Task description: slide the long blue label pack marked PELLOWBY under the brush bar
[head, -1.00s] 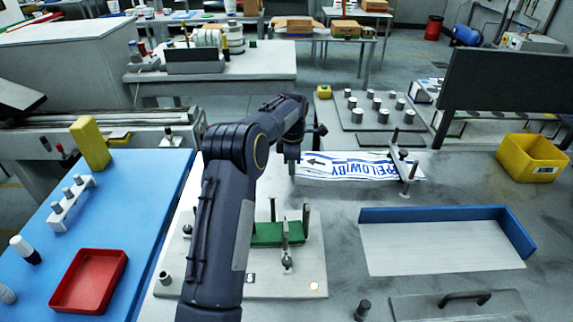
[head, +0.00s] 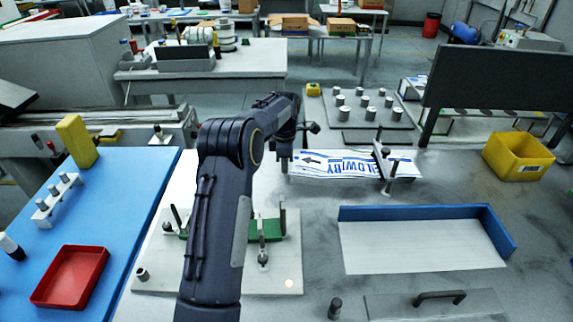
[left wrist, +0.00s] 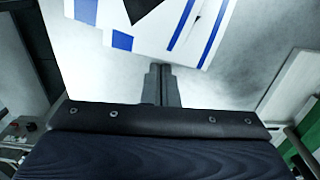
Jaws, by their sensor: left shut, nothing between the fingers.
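The PELLOWBY label pack (head: 335,164) lies flat on the grey table in the head view, white with blue lettering, blue stripes and a black arrow. The brush bar (head: 382,163) crosses over it, and the pack's right end (head: 408,166) shows beyond the bar. My left gripper (head: 284,172) is shut and empty, pointing down at the pack's left end. In the left wrist view the closed fingers (left wrist: 161,72) are at the edge of the pack (left wrist: 150,25); I cannot tell if they touch. My right gripper is not in view.
A blue-edged white tray (head: 420,247) lies at the right front. A yellow bin (head: 517,157) stands at the far right. A board with several grey pegs (head: 350,112) is behind the pack.

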